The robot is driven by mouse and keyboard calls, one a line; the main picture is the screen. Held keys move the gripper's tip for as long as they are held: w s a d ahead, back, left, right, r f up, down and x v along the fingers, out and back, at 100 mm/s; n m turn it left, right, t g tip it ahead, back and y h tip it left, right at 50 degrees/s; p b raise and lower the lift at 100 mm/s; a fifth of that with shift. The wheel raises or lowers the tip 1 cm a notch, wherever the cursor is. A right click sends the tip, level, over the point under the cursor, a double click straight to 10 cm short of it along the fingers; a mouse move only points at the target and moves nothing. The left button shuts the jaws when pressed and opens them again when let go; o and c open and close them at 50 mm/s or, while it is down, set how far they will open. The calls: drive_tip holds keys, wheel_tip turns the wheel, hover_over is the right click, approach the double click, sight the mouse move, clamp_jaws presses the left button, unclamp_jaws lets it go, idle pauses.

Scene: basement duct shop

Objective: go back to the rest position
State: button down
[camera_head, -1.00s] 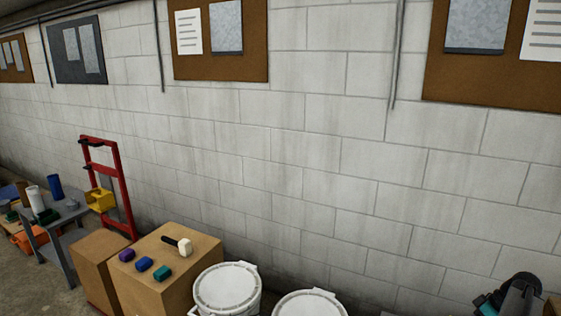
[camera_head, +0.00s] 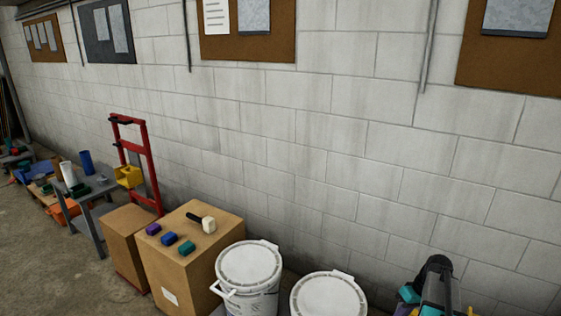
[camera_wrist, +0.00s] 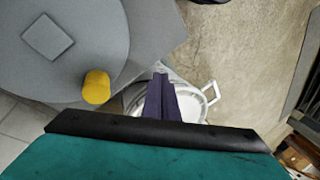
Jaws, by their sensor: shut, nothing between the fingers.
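My gripper (camera_wrist: 160,98) shows in the wrist view as dark, narrow fingers closed together, with nothing held between them. Behind the fingers lies a round white bucket (camera_wrist: 203,97) with a handle at its right, apart from them as far as I can see. In the head view, a teal and black part of my arm (camera_head: 435,285) shows at the bottom right, in front of the wall. The fingertips cannot be made out there.
Two white lidded buckets (camera_head: 249,263) (camera_head: 328,296) stand by the block wall. Left of them is a cardboard box (camera_head: 188,265) with a mallet (camera_head: 202,222) and small coloured blocks on it. A red hand truck (camera_head: 150,170) and grey table (camera_head: 88,195) stand further left. Bare floor (camera_head: 60,275) is at front left.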

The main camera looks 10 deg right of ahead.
drive_tip(key=a+f+m+h, duration=0.1)
drive_tip(key=a+f+h, duration=0.15)
drive_tip(key=a, duration=1.25)
drive_tip(key=a+f+m+h, duration=0.15)
drive_tip(key=a+f, duration=0.25)
drive_tip(key=a, duration=1.1)
drive_tip(key=s+f+g, duration=0.3)
drive_tip(key=s+f, duration=0.6)
drive_tip(key=s, duration=0.4)
drive_tip(key=s+f+g, duration=0.2)
drive_tip(key=s+f, duration=0.7)
drive_tip(key=s, duration=0.4)
drive_tip(key=shift+d+f+n+g, duration=0.15)
drive_tip(key=shift+d+n+g, duration=0.1)
drive_tip(key=shift+n+g, duration=0.2)
